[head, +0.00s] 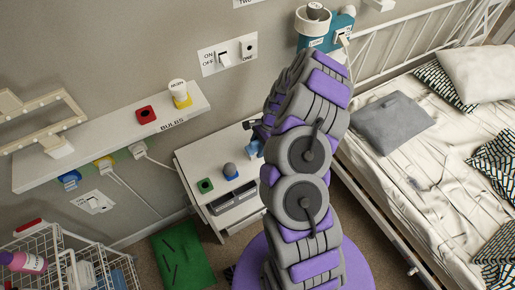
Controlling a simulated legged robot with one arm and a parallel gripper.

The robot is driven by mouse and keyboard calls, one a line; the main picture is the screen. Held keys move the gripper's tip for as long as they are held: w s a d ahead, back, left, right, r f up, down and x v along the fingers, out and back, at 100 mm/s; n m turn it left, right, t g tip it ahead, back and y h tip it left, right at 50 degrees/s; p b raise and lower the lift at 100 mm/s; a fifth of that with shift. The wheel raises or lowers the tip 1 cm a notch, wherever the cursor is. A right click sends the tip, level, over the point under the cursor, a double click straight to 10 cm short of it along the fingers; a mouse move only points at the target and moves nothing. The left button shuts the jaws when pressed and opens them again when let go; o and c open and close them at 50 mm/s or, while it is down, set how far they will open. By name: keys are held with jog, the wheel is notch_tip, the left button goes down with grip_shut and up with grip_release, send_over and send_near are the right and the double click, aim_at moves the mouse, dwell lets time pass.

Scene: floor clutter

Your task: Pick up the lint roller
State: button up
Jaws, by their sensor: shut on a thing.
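My arm reaches away from me over the white nightstand (190,152). My gripper (256,128) is at its far end, above the nightstand's right part, small and partly hidden behind my own arm. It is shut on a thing. A small light-blue thing (254,149) shows just below the gripper and looks like part of the lint roller, but its shape is too small to make out clearly. I cannot tell whether it touches the nightstand top.
On the nightstand stand a grey-and-blue bulb-like item (230,171) and a green block (205,186). A wall shelf (110,140) is at left, a wire basket (65,262) at lower left, a green mat (183,254) on the floor. A bed (430,170) fills the right.

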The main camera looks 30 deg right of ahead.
jog(key=s+d+r+p, duration=0.1)
jog(key=s+d+p, duration=0.2)
jog(key=s, duration=1.2)
jog(key=shift+s+d+r, duration=0.15)
jog(key=shift+s+d, duration=0.05)
jog(key=shift+s, duration=0.05)
jog(key=o, duration=0.6)
jog(key=shift+c, duration=0.2)
jog(key=c, duration=0.4)
jog(key=shift+w, duration=0.1)
